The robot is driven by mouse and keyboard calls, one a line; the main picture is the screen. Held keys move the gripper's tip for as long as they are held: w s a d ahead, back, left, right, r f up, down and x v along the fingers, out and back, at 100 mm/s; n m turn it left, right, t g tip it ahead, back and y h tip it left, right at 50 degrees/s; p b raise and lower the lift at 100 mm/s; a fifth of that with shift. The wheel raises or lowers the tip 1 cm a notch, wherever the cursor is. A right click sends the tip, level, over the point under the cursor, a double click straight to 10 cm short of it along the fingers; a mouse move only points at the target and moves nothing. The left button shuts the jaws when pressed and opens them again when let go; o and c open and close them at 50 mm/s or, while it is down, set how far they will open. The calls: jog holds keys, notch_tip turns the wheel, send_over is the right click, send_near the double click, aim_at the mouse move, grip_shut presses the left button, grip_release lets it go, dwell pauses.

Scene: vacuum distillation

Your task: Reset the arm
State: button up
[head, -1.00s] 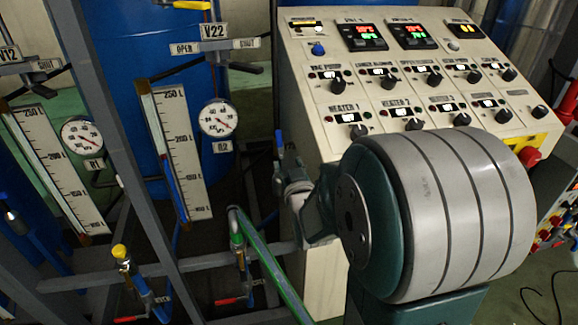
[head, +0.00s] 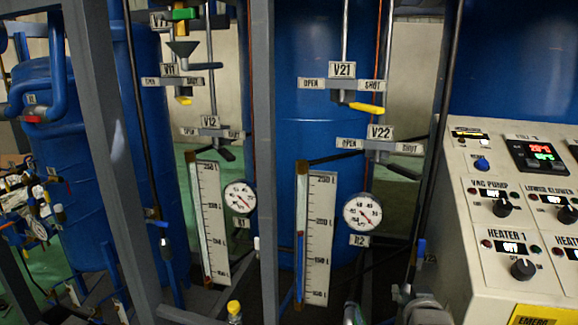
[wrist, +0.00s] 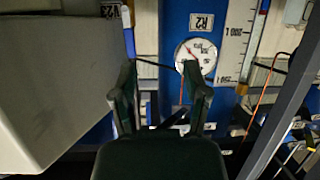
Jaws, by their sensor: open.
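My gripper (wrist: 161,72) shows in the wrist view with its two dark fingers spread apart. It is open, and nothing is between the fingers. Beyond it are the R2 gauge (wrist: 196,58) and a white level scale (wrist: 237,40), just right of the fingers. A large pale box-like surface (wrist: 55,85) fills the left side of the wrist view. In the head view my gripper cannot be made out.
In the head view, the control panel (head: 520,215) stands at the right. The R2 gauge (head: 362,212) and valve V22 (head: 380,145) sit left of it. Grey frame posts (head: 264,160) and blue tanks (head: 65,170) fill the left and middle.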

jog(key=s+a+g+y, duration=0.1)
jog(key=s+a+g, duration=0.1)
jog(key=s, duration=0.4)
jog(key=s+a+n+g+y, duration=0.1)
jog(key=s+a+g, duration=0.2)
jog(key=s, duration=0.4)
jog(key=s+a+r+g+y, duration=0.1)
jog(key=s+a+g, duration=0.2)
jog(key=s, duration=0.3)
jog(key=shift+s+a+n, duration=0.3)
jog(key=shift+a, duration=0.35)
